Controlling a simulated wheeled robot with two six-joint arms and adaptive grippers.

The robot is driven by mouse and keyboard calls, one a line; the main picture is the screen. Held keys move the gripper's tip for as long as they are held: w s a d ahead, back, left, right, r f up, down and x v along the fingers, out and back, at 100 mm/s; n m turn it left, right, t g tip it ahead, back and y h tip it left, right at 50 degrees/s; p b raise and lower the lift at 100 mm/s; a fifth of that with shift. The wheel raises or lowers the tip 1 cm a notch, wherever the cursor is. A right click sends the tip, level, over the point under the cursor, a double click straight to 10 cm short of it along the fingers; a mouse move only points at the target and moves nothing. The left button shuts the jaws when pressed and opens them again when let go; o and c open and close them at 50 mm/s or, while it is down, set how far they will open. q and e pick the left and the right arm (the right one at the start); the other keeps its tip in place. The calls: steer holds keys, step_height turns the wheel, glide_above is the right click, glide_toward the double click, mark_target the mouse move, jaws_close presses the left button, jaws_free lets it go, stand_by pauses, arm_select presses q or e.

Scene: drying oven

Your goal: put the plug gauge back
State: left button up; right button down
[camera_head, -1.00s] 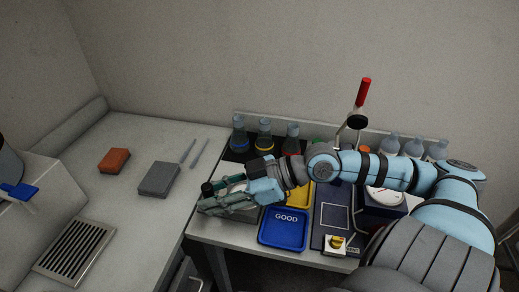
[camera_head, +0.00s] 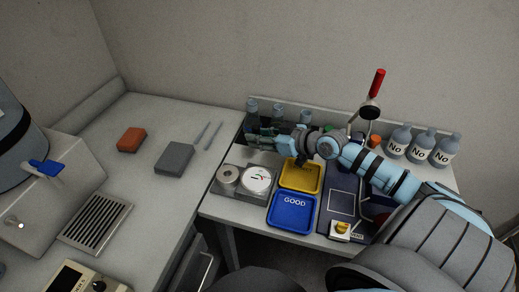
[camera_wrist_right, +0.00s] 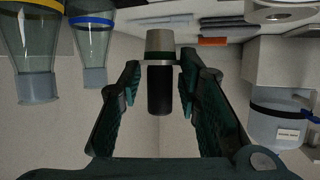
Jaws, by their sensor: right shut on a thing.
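The plug gauge (camera_wrist_right: 160,88) shows in the right wrist view as a black handle with a wide silver end and a dark green ring. My right gripper (camera_wrist_right: 158,80) is shut on it, with a finger on each side. In the head view my right gripper (camera_head: 262,136) is at the back left of the bench, in front of the flasks. The gauge is not clear there, hidden among the fingers. The grey gauge block (camera_head: 225,191) with a round metal ring and a white dial (camera_head: 257,180) stands in front, uncovered. My left gripper is not in view.
Glass flasks (camera_head: 278,113) stand close to my right gripper. A yellow tray (camera_head: 300,188) and a blue GOOD tray (camera_head: 272,222) lie right of the block. Bottles (camera_head: 422,145) stand at the back right. An orange block (camera_head: 131,139) and a grey block (camera_head: 174,158) lie on the left counter.

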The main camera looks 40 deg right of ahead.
step_height(320, 180, down, 5)
steer(key=shift+f+b, duration=0.15)
steer(key=shift+b, duration=0.75)
steer(key=shift+f+b, duration=0.4)
steer(key=shift+b, duration=0.15)
steer(key=shift+f, duration=0.15)
steer(key=c, duration=1.5)
jaws_free()
steer(key=shift+o, duration=0.2)
